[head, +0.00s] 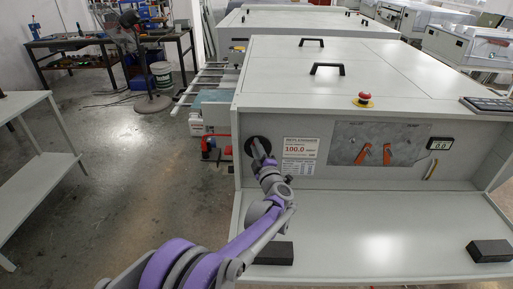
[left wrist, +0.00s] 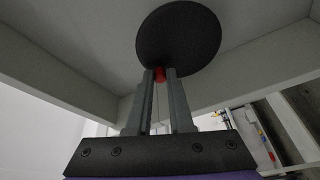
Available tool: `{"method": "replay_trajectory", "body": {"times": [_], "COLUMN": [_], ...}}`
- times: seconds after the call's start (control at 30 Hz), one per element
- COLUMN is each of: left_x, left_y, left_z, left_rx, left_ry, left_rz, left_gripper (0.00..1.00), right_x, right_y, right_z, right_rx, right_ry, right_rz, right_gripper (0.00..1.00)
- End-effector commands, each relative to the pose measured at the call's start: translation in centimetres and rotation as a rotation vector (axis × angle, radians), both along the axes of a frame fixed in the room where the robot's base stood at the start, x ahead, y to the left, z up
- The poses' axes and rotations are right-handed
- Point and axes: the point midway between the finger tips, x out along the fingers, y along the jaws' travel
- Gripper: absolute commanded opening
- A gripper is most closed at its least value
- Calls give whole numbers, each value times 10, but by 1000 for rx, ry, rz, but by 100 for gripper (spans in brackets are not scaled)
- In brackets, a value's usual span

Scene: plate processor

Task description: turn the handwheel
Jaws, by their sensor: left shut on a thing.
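The handwheel (head: 257,146) is a dark round disc on the front panel of the grey machine, left of a label reading 100.0. In the left wrist view the handwheel (left wrist: 178,36) is a black disc seen from below. My left gripper (head: 262,157) reaches up to it. In the wrist view its two grey fingers (left wrist: 160,78) are shut on a small red knob (left wrist: 160,74) at the disc's lower edge. The fingers cover most of the knob. My right gripper is not in view.
The machine's grey housing (head: 350,60) has a red emergency stop (head: 363,99) on top. Orange handles (head: 375,153) and a display (head: 440,144) sit right of the label. Black blocks (head: 489,250) rest on the lower shelf. A white table (head: 35,180) stands left; floor between is clear.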

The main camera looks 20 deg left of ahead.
Motion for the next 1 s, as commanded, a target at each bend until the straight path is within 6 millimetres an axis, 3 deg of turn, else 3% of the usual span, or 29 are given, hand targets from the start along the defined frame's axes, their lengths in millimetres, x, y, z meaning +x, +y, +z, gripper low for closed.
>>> {"method": "replay_trajectory", "body": {"times": [0.1,0.13,0.3,0.67,1.0], "left_x": [0,0,0,-4,-55], "left_y": [1,1,0,-3,-40], "left_z": [-1,-1,-1,-1,-7], "left_rx": [0,0,0,1,0], "left_ry": [0,0,1,1,0], "left_rz": [1,1,1,0,-2], "left_gripper": [0,21,49,49,49], "right_x": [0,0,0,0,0], "right_y": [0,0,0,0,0], "right_z": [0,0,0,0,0], "right_rx": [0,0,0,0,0], "right_ry": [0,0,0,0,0], "right_rz": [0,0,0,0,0], "right_gripper": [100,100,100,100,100]}}
